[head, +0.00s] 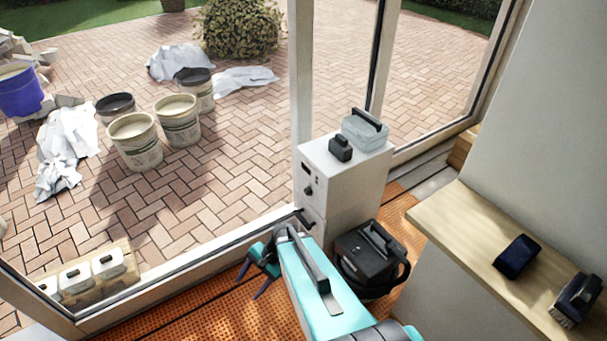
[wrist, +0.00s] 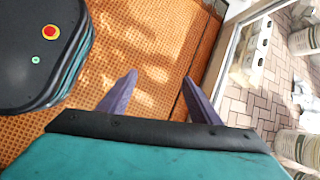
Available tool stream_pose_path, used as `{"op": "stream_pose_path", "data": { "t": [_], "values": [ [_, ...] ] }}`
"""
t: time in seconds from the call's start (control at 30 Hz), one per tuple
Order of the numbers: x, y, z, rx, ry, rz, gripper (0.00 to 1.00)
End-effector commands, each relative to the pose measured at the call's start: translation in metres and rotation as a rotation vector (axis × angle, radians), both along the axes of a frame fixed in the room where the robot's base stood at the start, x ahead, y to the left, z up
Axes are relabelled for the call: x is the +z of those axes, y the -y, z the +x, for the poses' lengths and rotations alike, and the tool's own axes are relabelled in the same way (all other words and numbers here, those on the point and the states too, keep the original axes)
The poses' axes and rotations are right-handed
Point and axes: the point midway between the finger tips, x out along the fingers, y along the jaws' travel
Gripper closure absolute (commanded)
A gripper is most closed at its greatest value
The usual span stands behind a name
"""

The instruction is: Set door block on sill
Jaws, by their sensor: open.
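I cannot tell for sure which object is the door block. Candidates are a small black block with a handle (head: 340,148) and a larger grey block with a black handle (head: 365,130), both on top of a white cabinet (head: 330,190). A dark blue block (head: 517,257) lies on the wooden ledge (head: 470,225) at the right. The pale door sill (head: 190,267) runs along the bottom of the glazed frame. My gripper (head: 254,281) is open and empty over the orange floor mat, just inside the sill. Its purple fingers show apart in the wrist view (wrist: 160,95).
A black-and-grey tool (head: 576,300) lies on the ledge. Outside are several buckets (head: 135,140) and white handled containers (head: 76,278) on a board.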

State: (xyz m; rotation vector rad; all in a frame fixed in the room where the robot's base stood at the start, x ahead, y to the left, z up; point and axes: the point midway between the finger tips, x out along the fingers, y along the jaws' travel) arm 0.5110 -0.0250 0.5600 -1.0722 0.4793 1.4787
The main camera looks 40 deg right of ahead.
Motion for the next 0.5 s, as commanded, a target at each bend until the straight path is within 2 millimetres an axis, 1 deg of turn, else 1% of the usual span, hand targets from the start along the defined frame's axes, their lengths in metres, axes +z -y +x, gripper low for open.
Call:
{"op": "stream_pose_path", "data": {
  "t": [0.03,0.1,0.17,0.2,0.33,0.4,0.5],
  "values": [
    [0.003,-0.013,-0.018,0.092,-0.013,-0.031,0.42],
    [-0.002,-0.024,-0.041,0.226,-0.024,-0.074,0.42],
    [-0.006,-0.031,-0.062,0.342,-0.035,-0.110,0.42],
    [-0.007,-0.035,-0.075,0.421,-0.042,-0.132,0.42],
    [-0.010,-0.043,-0.120,0.682,-0.067,-0.191,0.42],
    [-0.009,-0.043,-0.142,0.823,-0.082,-0.217,0.42],
    [-0.007,-0.041,-0.170,1.007,-0.101,-0.247,0.42]
  ]
}}
